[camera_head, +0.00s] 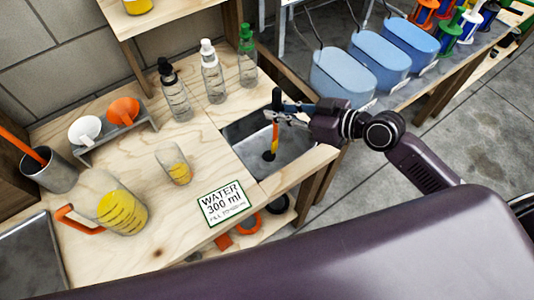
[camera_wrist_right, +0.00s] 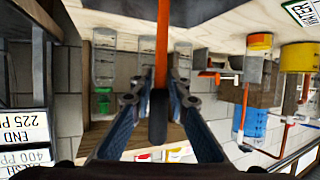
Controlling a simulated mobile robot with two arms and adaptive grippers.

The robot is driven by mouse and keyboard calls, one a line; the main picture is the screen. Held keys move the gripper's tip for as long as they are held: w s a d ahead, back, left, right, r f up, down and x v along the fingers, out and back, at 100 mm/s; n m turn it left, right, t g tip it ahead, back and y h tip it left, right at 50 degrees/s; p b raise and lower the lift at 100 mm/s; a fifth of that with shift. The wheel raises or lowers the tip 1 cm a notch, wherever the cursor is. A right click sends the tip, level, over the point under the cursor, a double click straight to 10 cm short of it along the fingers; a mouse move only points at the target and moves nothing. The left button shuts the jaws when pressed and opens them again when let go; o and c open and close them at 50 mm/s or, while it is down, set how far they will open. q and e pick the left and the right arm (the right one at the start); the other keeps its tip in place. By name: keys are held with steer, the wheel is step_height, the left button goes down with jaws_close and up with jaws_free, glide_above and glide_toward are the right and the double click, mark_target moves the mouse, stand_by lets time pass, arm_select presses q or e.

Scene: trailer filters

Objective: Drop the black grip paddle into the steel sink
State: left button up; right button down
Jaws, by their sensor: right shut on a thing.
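My right gripper (camera_head: 278,107) is shut on the black grip of a paddle and holds it above the steel sink (camera_head: 240,130). The paddle's orange shaft (camera_head: 274,137) hangs down, close to upright, over the basin near the dark drain (camera_head: 268,156). In the right wrist view the black grip (camera_wrist_right: 158,118) sits between the fingers of the right gripper (camera_wrist_right: 158,100), with the orange shaft (camera_wrist_right: 162,45) running up the picture. Whether the lower tip touches the sink floor is hard to tell. My left gripper is out of view.
A water sign (camera_head: 223,203) lies left of the sink. A small beaker (camera_head: 174,163), a pitcher (camera_head: 122,207) and a metal cup (camera_head: 49,170) stand on the wooden counter. Blue tubs (camera_head: 343,75) are at the right.

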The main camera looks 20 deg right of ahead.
step_height(320, 180, down, 2)
steer(key=shift+f+b, duration=0.25)
steer(key=shift+b, duration=0.4)
steer(key=c, duration=1.8)
jaws_free()
steer(key=shift+o, duration=0.2)
steer(key=v, duration=1.2)
